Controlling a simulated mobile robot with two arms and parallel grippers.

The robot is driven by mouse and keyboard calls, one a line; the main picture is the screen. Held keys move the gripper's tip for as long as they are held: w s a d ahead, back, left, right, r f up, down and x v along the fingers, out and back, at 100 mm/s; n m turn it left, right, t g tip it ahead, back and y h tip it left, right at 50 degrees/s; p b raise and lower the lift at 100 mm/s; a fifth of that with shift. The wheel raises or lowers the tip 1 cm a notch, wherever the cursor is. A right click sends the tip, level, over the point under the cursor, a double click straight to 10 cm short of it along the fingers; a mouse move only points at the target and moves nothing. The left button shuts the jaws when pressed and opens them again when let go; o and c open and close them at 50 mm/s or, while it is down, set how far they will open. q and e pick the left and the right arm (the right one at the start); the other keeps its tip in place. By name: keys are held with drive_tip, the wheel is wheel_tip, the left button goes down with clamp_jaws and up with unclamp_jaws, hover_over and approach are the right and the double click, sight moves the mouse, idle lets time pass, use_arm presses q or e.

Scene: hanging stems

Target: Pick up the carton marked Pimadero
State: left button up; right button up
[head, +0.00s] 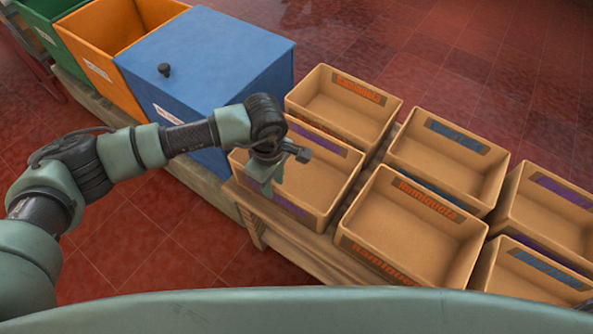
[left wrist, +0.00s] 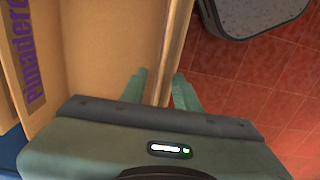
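The carton marked Pimadero (head: 338,192) is a tan open box with purple lettering, at the near left of the carton group on a wooden bench. Its purple word "Pimadero" is readable in the left wrist view, where its wall rim (left wrist: 173,50) runs between my fingers. My left gripper (head: 268,180) reaches down at the carton's left part, partly covering it. In the left wrist view my left gripper (left wrist: 160,90) is open, one finger on each side of the rim, with a gap showing. My right gripper is not in view.
Cartons with orange lettering stand behind (head: 345,105) and to the right (head: 415,230). Others carry blue (head: 450,155) or purple (head: 550,215) lettering. A blue box with a knob (head: 205,60), an orange bin (head: 100,40) and a green bin (head: 45,15) stand left. Red tiled floor is clear in front.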

use_arm(q)
drive_tip(key=shift+f, duration=1.3)
clamp_jaws()
drive_tip(key=shift+w+d+r, duration=0.1)
